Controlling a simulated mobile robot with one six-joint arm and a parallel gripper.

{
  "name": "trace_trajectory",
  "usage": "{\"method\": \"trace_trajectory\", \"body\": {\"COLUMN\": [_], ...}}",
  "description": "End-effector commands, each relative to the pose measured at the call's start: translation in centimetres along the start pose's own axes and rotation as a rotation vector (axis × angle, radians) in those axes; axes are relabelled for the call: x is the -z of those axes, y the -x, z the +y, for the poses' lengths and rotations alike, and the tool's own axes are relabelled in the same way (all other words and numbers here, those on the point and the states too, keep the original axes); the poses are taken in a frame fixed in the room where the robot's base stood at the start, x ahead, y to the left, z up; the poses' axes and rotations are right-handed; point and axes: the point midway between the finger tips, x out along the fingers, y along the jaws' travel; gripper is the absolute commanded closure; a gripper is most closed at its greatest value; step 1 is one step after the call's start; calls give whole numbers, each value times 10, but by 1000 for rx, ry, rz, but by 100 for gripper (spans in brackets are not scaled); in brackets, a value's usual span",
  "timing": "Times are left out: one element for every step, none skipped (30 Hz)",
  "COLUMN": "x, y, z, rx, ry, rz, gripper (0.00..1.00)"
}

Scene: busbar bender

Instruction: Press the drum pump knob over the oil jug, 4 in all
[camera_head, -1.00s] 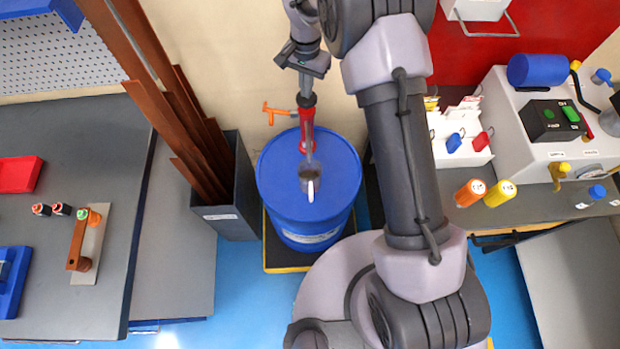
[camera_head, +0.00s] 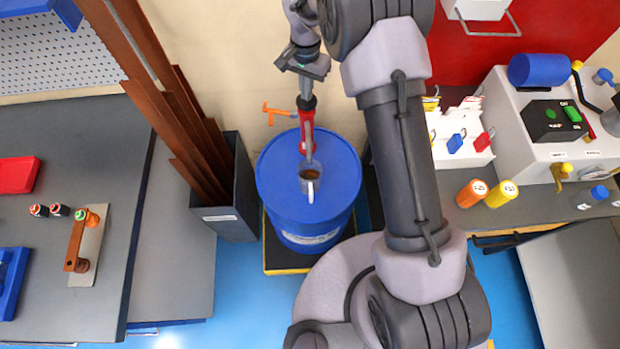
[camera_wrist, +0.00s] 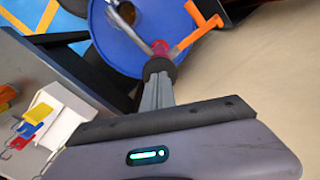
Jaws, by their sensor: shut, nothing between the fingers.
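The blue drum (camera_head: 275,185) carries a red pump (camera_head: 306,135) with a black knob (camera_head: 306,102) on top. My gripper (camera_head: 305,90) is shut and empty, its fingertips right at the knob; in the wrist view my gripper (camera_wrist: 157,85) meets the black knob (camera_wrist: 157,67), apparently touching it. The oil jug (camera_head: 310,186) is on the drum top under the pump's spout, with brown oil visible inside. The jug also shows at the top of the wrist view (camera_wrist: 125,14), partly cut off.
An orange handle (camera_head: 278,110) sticks out left of the pump. A dark bin (camera_head: 235,195) of copper bars stands close left of the drum. At right are a bench with a white machine (camera_head: 545,130), an orange bottle (camera_head: 470,194) and a yellow bottle (camera_head: 501,194).

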Motion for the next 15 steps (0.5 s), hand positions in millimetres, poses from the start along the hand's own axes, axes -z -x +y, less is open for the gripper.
{"method": "trace_trajectory", "body": {"x": [-1, -1, -1, -1, -1, -1, -1, -1, -1, -1, -1, -1, -1, -1, -1], "y": [0, 1, 4, 6, 9, 13, 16, 18, 22, 24, 27, 30, 33, 35, 38], "z": [1, 1, 1, 1, 1, 1, 1, 1, 1, 1, 1, 1, 1, 1, 1], "rx": [-3, -3, -3, -2, -2, -2, -2, -2, -2, -2, -2, -2, -2, -2, -2], "ry": [0, 0, -1, -1, -1, -1, -1, -1, 0, 0, 0, 0, 0, 0, 0], "rz": [-3, -3, -3, -3, -3, -3, -3, -3, -2, -2, -2, -2, -2, -2, -2], "gripper": [100, 100, 100, 100, 100, 100, 100, 100, 100, 100, 100, 100, 100, 100, 100]}}
